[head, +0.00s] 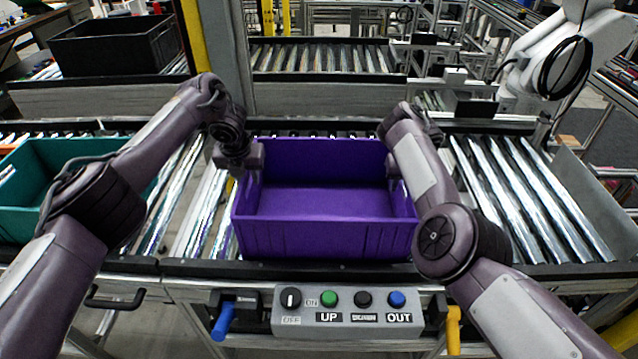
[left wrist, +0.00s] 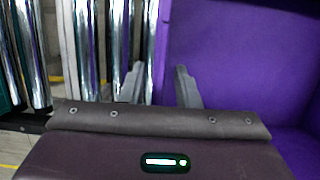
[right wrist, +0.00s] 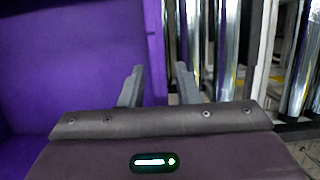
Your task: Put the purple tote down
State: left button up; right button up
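The purple tote (head: 325,236) is upright and empty in the middle of the head view. It appears to rest on the roller conveyor, its front wall close to the front rail. My left gripper (head: 247,172) is at the tote's left wall, fingers apart on either side of it. The wrist view shows the left gripper (left wrist: 157,84) with a gap between its fingers. My right gripper (right wrist: 160,84) is likewise at the right wall, fingers apart around its edge. The tote's wall also shows in the left wrist view (left wrist: 215,60) and the right wrist view (right wrist: 75,60).
A teal tote (head: 60,172) stands on the conveyor at the left. A control panel (head: 347,312) with buttons is at the front. A black crate (head: 115,45) stands on the back conveyor. Rollers (head: 510,200) to the right of the purple tote are bare.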

pick_arm(q)
jog(key=v, duration=0.8)
jog(key=shift+w, duration=0.15)
jog(key=shift+r, duration=0.5)
jog(key=shift+s, duration=0.25)
pick_arm(e)
jog(key=v, duration=0.7)
jog(key=shift+s+r, duration=0.1)
jog(key=shift+r, duration=0.15)
